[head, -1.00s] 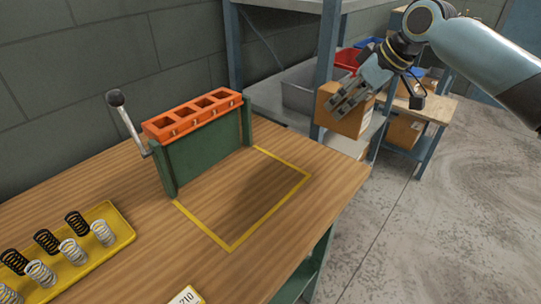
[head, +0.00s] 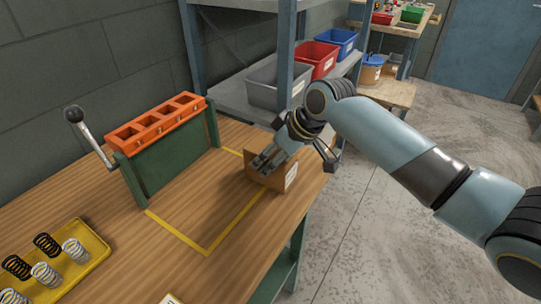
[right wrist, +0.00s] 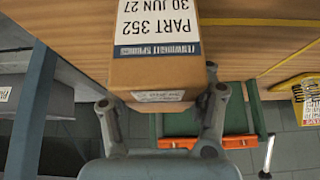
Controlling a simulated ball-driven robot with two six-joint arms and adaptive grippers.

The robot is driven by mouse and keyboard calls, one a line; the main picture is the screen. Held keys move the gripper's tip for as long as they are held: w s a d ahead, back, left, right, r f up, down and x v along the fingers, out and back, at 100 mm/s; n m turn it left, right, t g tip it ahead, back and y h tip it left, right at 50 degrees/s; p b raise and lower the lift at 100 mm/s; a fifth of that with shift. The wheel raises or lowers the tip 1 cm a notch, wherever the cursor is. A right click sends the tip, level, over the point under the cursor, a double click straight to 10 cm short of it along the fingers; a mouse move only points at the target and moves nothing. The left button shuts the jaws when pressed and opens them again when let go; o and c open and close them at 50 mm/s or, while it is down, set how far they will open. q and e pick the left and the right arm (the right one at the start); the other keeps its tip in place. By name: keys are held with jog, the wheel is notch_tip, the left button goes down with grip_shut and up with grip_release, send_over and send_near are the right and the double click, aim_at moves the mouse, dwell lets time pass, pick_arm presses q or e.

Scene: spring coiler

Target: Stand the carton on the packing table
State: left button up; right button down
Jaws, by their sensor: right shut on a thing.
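The brown carton (head: 272,177) is in my right gripper (head: 265,163), at the right part of the yellow outline (head: 207,252) on the wooden packing table (head: 180,268). In the right wrist view the carton (right wrist: 158,72) shows a white label with a blue band, and the fingers of my right gripper (right wrist: 160,104) are on its two sides. The carton looks roughly upright. I cannot tell whether its base touches the table or hangs just above it. My left gripper is out of view.
A green stand with an orange block (head: 155,123) and a lever (head: 88,135) is left of the outline. A yellow tray (head: 93,262) of springs lies front left. Behind is a grey shelf (head: 232,100) with grey, red and blue bins. The middle of the outline is bare.

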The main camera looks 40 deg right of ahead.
jog(key=shift+c, duration=2.2)
grip_release()
jog(key=v, duration=1.2)
jog(key=shift+p, duration=0.3)
jog(key=shift+a, duration=0.1)
